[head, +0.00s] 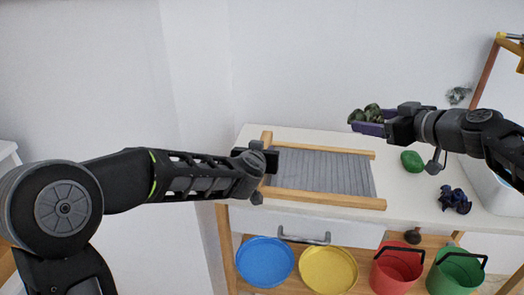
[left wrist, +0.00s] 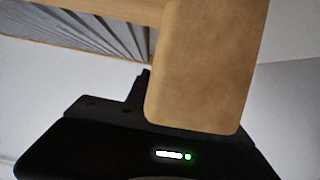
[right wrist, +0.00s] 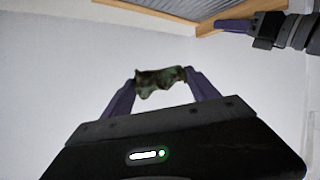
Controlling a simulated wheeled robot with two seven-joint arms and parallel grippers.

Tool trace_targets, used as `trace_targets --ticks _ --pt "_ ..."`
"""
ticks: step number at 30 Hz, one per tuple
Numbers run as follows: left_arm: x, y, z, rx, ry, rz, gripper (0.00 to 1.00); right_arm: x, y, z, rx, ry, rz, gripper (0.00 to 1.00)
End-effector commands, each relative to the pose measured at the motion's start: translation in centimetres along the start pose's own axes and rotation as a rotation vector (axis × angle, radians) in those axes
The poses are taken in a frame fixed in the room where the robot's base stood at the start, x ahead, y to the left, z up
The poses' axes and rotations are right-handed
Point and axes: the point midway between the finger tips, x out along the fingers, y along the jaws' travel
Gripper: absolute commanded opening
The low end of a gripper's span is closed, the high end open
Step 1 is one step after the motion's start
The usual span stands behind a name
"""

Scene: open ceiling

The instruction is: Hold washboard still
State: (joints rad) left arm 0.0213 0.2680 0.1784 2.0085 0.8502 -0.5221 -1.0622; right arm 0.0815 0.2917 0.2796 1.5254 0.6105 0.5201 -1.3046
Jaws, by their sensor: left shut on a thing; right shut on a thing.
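The washboard (head: 322,171) has a grey ribbed metal face in a light wooden frame and lies on the white table top. Its wooden end also shows close up in the left wrist view (left wrist: 205,70). My left gripper (head: 268,160) is shut on the washboard's left wooden end. My right gripper (head: 370,125) is raised above the table's back right part, apart from the washboard. It is shut on a crumpled dark green cloth-like thing (head: 366,113), which also shows between the purple fingers in the right wrist view (right wrist: 160,82).
A green oval thing (head: 412,161) and a dark blue crumpled cloth (head: 455,200) lie right of the washboard. A white basin (head: 490,185) is at the far right. Below are a blue plate (head: 265,262), a yellow plate (head: 328,269), a red bucket (head: 397,270) and a green bucket (head: 456,273).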

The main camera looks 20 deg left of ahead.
Motion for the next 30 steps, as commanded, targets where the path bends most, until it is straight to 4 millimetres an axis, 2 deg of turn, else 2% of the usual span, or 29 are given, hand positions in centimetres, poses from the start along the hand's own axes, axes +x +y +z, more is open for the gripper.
trace_targets --ticks 1,9,30 --pt "-0.01 0.0 0.0 0.0 0.0 0.0 0.2 0.0 0.0 0.0 0.0 0.0 0.0 0.32" --pt "-0.01 0.0 0.0 0.0 0.0 0.0 0.0 0.0 0.0 0.0 0.0 0.0 0.0 0.32" --pt "-0.01 0.0 0.01 0.0 0.0 0.0 0.0 0.0 0.0 -0.01 0.0 0.0 0.0 0.32"
